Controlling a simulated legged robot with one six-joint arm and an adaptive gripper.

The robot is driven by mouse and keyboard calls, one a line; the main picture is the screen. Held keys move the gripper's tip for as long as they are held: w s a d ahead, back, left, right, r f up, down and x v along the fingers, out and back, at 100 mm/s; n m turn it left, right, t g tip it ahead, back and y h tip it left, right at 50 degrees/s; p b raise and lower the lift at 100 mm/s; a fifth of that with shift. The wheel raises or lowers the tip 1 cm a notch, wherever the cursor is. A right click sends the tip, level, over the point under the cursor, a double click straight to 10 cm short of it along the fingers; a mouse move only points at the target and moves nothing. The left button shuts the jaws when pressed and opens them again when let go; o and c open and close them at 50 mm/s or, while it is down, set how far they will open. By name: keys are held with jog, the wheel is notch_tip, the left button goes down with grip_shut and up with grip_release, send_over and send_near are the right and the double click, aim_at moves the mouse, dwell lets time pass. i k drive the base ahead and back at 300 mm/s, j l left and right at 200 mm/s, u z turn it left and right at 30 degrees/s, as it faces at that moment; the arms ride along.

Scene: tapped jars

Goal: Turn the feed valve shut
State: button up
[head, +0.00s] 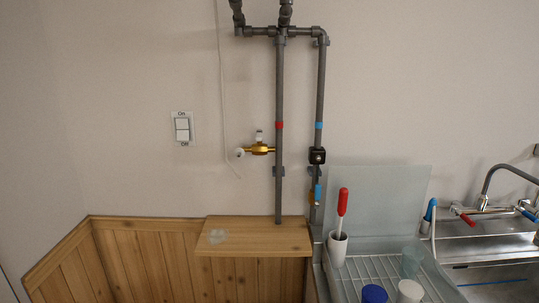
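Two grey pipes run down the wall in the head view. The left pipe (279,95) has a red band and carries a brass valve (259,149) on its left side, with a pale knob on top and a white end. The right pipe (320,95) has a blue band and a black fitting (317,156). Below that fitting is a blue lever (318,193), pointing roughly along the pipe, with brass partly hidden behind it. No label shows which is the feed valve. My gripper is not in view.
To the right are a wire rack (360,272), a white cup (338,248) with a red-handled tool, several cups and a sink (485,248). A switch (182,129) is on the wall.

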aim_at(318, 188)
jog(key=j+z, duration=0.2)
jog(key=j, duration=1.1)
jog(key=i+j+u, duration=0.1)
jog(key=i+u, duration=0.2)
